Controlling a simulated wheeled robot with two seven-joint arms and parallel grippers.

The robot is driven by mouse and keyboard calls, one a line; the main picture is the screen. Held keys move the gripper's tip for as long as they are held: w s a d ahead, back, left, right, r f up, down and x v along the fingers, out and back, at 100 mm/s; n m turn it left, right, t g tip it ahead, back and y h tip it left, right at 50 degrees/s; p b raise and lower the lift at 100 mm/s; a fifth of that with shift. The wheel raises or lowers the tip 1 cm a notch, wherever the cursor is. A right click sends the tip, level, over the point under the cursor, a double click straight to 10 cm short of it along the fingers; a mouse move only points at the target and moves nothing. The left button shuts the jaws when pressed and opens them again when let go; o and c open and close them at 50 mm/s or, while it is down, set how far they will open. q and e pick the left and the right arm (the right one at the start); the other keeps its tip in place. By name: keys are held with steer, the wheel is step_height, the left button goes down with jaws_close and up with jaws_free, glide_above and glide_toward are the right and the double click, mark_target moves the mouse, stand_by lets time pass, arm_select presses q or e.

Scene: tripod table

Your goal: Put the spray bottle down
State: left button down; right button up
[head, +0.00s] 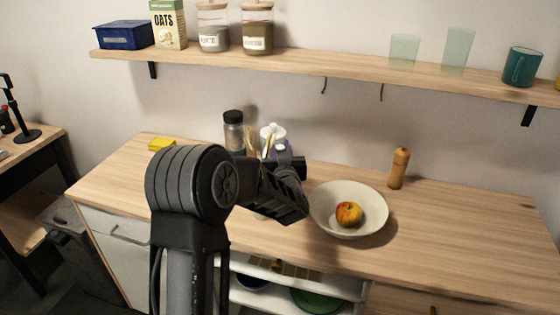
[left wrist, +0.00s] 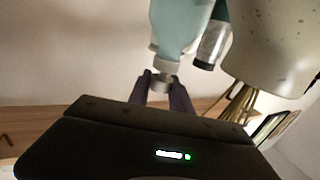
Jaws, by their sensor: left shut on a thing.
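The spray bottle shows its white top (head: 272,131) in the head view, above my left gripper (head: 282,152); my arm hides most of its body. In the left wrist view, which is upside down, its pale teal body (left wrist: 180,28) and white neck (left wrist: 164,66) show. My left gripper (left wrist: 163,92) is shut on the bottle at its neck, with a dark finger on each side. The bottle looks upright. Its base is hidden, so I cannot tell whether it touches the counter (head: 450,235). My right gripper is in neither view.
A dark-lidded jar (head: 233,130) and a speckled crock (left wrist: 275,45) with wooden utensils (head: 252,142) stand close to the bottle. A bowl (head: 325,218) with an apple (head: 348,213) and a wooden mill (head: 399,168) are to the right. The counter's right part is clear.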

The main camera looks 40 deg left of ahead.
arm_select(q)
step_height(320, 180, up, 10)
steer(key=shift+f, duration=0.1)
stand_by(0.8)
